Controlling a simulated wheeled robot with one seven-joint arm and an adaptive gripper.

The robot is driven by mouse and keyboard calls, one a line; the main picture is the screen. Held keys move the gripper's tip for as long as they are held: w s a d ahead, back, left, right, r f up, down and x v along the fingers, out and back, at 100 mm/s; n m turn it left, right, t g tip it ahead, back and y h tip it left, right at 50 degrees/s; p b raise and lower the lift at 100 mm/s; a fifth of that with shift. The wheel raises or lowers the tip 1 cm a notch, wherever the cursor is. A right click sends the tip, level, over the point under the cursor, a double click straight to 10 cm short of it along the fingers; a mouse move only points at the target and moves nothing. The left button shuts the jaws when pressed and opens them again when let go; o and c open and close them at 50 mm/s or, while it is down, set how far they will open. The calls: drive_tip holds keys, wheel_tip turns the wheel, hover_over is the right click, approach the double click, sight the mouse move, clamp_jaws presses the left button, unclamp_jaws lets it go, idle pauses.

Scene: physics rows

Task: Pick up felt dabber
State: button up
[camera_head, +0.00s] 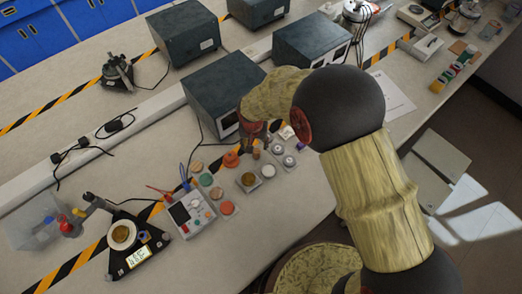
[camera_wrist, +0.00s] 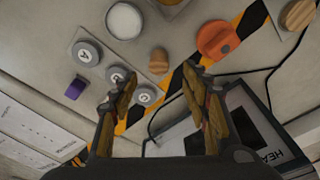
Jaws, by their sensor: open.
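My gripper (camera_wrist: 160,84) is open and empty, its two fingers spread over the table in the wrist view. A small rounded brown wooden piece (camera_wrist: 158,61) stands just ahead, between the lines of the fingertips; it may be the felt dabber, but I cannot tell for sure. It also shows in the head view as a small brown piece (camera_head: 256,154). In the head view my gripper (camera_head: 256,142) hangs above the row of small items, partly hidden by my arm. No contact with the wooden piece is visible.
An orange-red knob-like piece (camera_wrist: 218,40) is right of the wooden piece. Grey round lettered weights (camera_wrist: 88,53) and a purple block (camera_wrist: 76,88) are left. A dark box marked HEA (camera_wrist: 225,130) lies close under the right finger. A striped tape line crosses the table.

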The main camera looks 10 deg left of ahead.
sight(256, 151)
drive_tip(key=shift+w+f, duration=0.2)
drive_tip(key=shift+f, duration=0.6)
drive_tip(key=shift+w+f+b, duration=0.25)
drive_tip(key=shift+f, duration=1.3)
drive_tip(key=shift+w+f+b, duration=0.2)
drive_tip(key=shift+f, duration=1.3)
drive_tip(key=shift+c, duration=0.9)
drive_tip(key=c, duration=1)
